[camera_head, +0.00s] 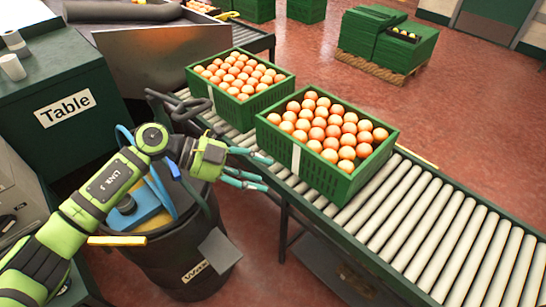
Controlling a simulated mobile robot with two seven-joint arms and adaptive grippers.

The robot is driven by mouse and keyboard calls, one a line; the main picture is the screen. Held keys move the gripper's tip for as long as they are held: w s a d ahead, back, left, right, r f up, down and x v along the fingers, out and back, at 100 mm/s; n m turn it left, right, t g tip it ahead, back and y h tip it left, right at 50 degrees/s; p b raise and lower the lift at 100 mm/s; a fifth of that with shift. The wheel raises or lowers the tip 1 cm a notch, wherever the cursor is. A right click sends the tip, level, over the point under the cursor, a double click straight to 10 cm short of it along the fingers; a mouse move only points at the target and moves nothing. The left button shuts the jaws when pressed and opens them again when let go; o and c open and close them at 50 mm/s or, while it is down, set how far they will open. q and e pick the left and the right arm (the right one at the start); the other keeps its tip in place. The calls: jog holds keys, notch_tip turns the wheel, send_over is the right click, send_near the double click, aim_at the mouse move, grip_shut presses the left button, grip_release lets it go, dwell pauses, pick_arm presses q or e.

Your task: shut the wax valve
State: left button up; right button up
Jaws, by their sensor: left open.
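A dark drum (165,262) with a white label that seems to read "Wax" stands on the floor beside the conveyor. A blue unit (138,207) sits on its top, with blue hose around it. Dark curved bars like a handwheel (180,104) show behind my arm at the conveyor's near edge; I cannot tell if they are the wax valve. My left gripper (267,173) is open and empty, its teal fingers pointing right, right of the drum and near the conveyor's side. My forearm hides part of the drum top. My right gripper is not in view.
Two green crates of oranges, one nearer (345,183) and one farther (200,84), stand on the roller conveyor (440,235). A green cabinet labelled "Table" (85,130) stands at left. A yellow bar (117,240) shows by my arm. Stacked crates (370,38) sit on a pallet behind. Red floor is open beyond.

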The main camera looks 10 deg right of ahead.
pick_arm(q)
jog(key=shift+d+r+n+t+h, duration=0.3)
jog(key=shift+d+r+t+h, duration=0.2)
jog(key=shift+d+r+h, duration=0.55)
jog(key=shift+d+r+n+t+h, duration=0.3)
jog(key=shift+d+r+t+h, duration=0.2)
jog(key=shift+d+r+h, duration=0.5)
jog(key=shift+a+r, duration=0.1)
